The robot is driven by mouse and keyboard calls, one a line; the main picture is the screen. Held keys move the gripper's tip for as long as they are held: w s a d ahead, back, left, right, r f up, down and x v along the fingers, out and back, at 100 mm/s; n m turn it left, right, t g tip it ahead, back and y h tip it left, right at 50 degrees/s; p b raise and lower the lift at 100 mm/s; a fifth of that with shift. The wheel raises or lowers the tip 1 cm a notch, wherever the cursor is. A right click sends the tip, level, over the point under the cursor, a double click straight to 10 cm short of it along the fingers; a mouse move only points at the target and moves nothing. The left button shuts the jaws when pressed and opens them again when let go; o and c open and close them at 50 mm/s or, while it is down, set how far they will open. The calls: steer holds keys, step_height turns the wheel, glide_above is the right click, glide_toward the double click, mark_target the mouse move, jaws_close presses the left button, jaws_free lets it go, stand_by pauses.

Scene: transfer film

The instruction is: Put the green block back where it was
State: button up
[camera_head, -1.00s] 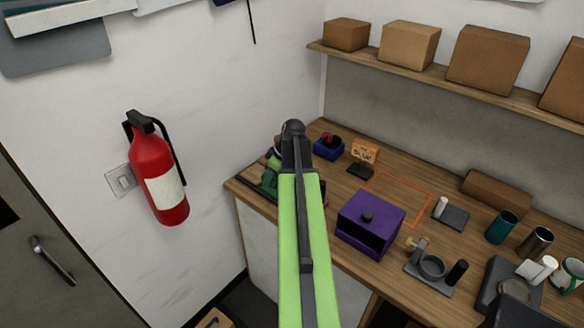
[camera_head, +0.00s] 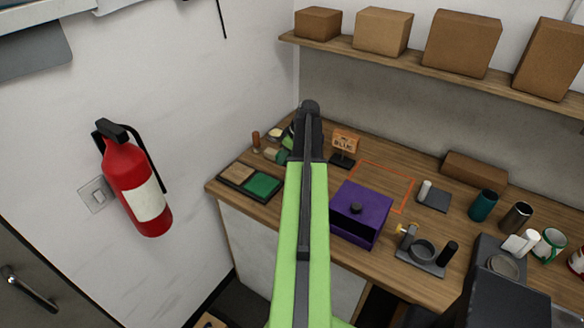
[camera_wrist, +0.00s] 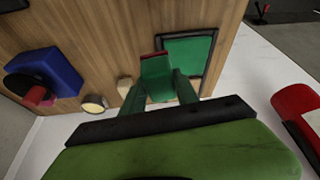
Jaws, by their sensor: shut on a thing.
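In the wrist view, my gripper (camera_wrist: 160,82) is shut on a green block (camera_wrist: 157,70), its dark green fingers on either side; a thin red strip shows at the block's far edge. In the head view my arm hides most of the gripper; a green part (camera_head: 277,155) shows left of the wrist, and I cannot tell whether it is block or finger. A dark-framed tray (camera_head: 229,185) lies at the counter's left front corner, with a brown and a green section. Its green section (camera_wrist: 187,55) shows beside the block in the wrist view. The block's height is unclear.
A blue box (camera_wrist: 60,72) with a red-pink part and a pale round item (camera_wrist: 95,103) are nearby. A brown cylinder (camera_head: 256,142), a "BLUE" sign (camera_head: 345,142) and a purple box (camera_head: 362,210) stand on the counter. An orange outline encloses bare wood.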

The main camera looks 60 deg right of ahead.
steer(key=s+d+m, duration=0.2)
steer(key=s+d, duration=0.7)
steer(key=shift+h, duration=0.3)
steer(key=w+f+b, duration=0.2)
steer(key=w, duration=0.1)
steer(key=w+f+b, duration=0.2)
steer(key=w, duration=0.2)
steer(key=w+d+f+b, duration=0.1)
steer(key=w+f+b, duration=0.2)
steer(key=w, duration=0.1)
steer(key=shift+w, duration=0.35)
step_height(320, 180, down, 4)
steer(key=b, duration=0.4)
steer(key=shift+f, duration=0.2)
steer(key=shift+a+r, duration=0.1)
steer(key=shift+r, duration=0.15)
steer(key=shift+f, duration=0.15)
steer(key=o, duration=1.2)
